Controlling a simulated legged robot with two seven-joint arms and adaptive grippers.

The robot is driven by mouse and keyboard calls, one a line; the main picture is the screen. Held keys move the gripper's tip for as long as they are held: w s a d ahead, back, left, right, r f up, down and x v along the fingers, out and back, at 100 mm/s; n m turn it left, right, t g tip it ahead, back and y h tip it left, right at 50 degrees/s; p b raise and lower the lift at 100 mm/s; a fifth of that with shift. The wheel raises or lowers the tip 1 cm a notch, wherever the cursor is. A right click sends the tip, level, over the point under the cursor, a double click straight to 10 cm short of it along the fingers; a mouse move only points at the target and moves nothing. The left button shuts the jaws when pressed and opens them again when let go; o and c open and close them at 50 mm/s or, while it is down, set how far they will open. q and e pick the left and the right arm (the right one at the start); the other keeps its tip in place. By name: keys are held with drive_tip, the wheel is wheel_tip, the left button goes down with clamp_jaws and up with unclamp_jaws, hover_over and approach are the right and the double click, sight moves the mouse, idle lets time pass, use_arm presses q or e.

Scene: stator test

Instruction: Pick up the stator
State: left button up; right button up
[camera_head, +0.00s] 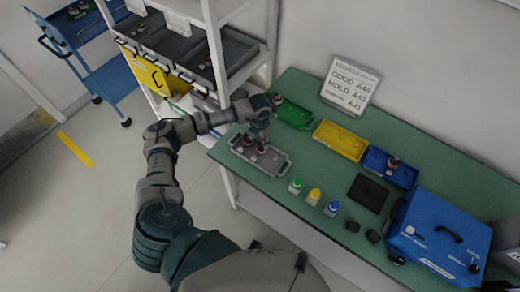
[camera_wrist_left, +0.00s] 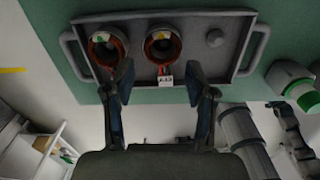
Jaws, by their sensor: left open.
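Two copper-wound stators stand in a grey tray (camera_head: 280,163) with side handles on the green table. The tray (camera_wrist_left: 226,62) also has an empty place with a round knob at right. My left gripper (camera_wrist_left: 160,84) is open and empty, its fingers on the near side of the two stators. In the head view the left gripper (camera_head: 260,130) hangs over the tray and partly hides the stators. My right gripper is out of view.
Green (camera_head: 293,114), yellow (camera_head: 340,140) and blue (camera_head: 404,175) bins line the table's back; stators show in the green and blue ones. Green, yellow and blue-capped items (camera_head: 314,197) stand right of the tray. A blue box (camera_head: 440,235) is far right; a shelf (camera_head: 222,80) stands left.

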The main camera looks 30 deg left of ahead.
sight(262, 148)
use_arm(q)
drive_tip(key=shift+w+d+f+p, duration=0.1)
drive_tip(key=shift+w+f+p, duration=0.15)
drive_tip(key=shift+f, duration=1.15)
drive_tip(key=shift+w+d+f+p, duration=0.1)
drive_tip(key=shift+w+f, duration=0.1)
drive_tip(key=shift+f, duration=1.15)
drive_tip(key=c, duration=0.9)
drive_tip(key=shift+r, duration=0.15)
